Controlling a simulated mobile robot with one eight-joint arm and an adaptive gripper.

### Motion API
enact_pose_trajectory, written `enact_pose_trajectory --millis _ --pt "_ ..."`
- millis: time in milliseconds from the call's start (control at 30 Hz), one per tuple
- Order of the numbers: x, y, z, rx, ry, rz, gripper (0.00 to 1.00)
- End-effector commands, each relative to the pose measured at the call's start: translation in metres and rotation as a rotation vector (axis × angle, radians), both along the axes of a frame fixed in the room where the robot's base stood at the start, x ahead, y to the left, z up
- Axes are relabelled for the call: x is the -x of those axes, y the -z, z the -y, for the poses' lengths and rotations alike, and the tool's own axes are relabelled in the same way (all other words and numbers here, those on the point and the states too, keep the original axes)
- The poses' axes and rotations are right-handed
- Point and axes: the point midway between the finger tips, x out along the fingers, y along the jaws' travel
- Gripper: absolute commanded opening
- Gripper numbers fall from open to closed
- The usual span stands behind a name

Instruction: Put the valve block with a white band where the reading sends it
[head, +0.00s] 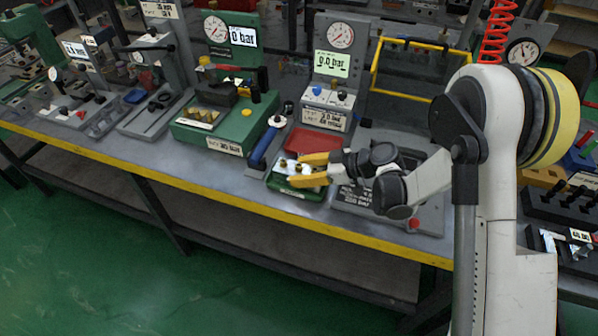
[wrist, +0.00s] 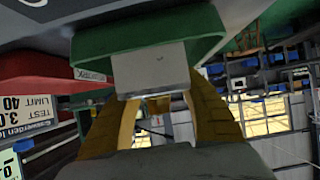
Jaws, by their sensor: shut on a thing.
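My gripper (head: 298,170) has its yellow fingers at the green tray (head: 297,192) on the bench. It is shut on a pale valve block (head: 286,166) with brass-coloured fittings. In the wrist view, the block's plain grey-white face (wrist: 152,68) sits between the fingers (wrist: 158,100), against the green tray (wrist: 205,38). I cannot tell whether the block touches the tray floor, and no separate white band can be made out. The gauge stand's display (head: 332,64) reads 0.0 bar. Its limit plate (head: 322,120) shows 3.0 bar.
A red tray (head: 313,140) lies just behind the green one and shows in the wrist view (wrist: 40,72). A blue-handled tool (head: 264,146) is left of the trays. A green test rig (head: 228,125) stands further left. A yellow-framed guard (head: 415,75) stands behind my arm.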

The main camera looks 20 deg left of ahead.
Motion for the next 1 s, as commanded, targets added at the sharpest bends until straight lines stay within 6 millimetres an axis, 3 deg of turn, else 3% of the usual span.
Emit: enact_pose_trajectory --millis 100,133,200,567,667,1000 --pt "0.0 0.003 0.0 -0.002 0.0 0.0 0.08" --pt "0.0 0.003 0.0 0.0 0.0 0.0 0.55" --pt "0.0 0.003 0.0 0.0 0.0 0.0 0.69" --pt "0.0 -0.002 0.0 0.0 0.0 0.0 0.69" --pt "0.0 -0.009 0.012 0.0 0.002 0.0 0.69" --pt "0.005 -0.045 0.078 0.001 0.003 0.0 0.69"
